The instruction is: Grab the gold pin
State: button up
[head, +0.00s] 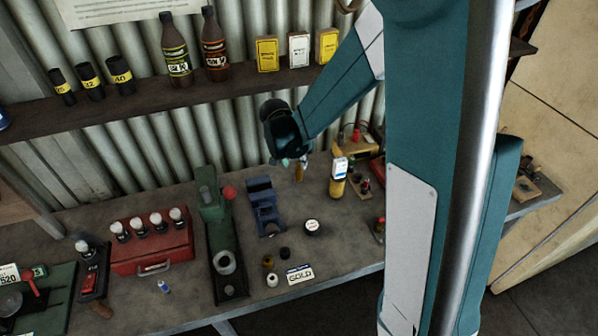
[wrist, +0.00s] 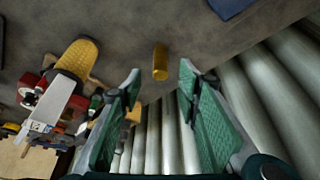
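The gold pin (head: 299,172) is a small upright yellow cylinder on the workbench near the corrugated wall. It also shows in the wrist view (wrist: 160,62), just beyond the gap between my fingertips. My gripper (head: 291,161) is above and beside the pin, its body partly hidden by its dark housing in the head view. In the wrist view, the two green fingers of my gripper (wrist: 160,80) are spread apart with nothing between them. I cannot tell the exact height between fingertips and pin.
A blue vise-like tool (head: 265,207) is to the left, and a green press (head: 216,225) is farther left. A GOLD card (head: 300,274) and small round parts lie in front. A shelf (head: 150,98) with bottles runs above.

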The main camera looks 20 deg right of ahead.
aim_at(298, 167)
jog(key=shift+f, duration=0.2)
dwell(0.3)
jog(key=shift+x, duration=1.25)
jog(key=shift+x, duration=2.55)
jog(key=shift+w+d, duration=0.1)
jog(key=shift+w, duration=0.05)
jog(key=shift+c, duration=0.7)
grip_shut()
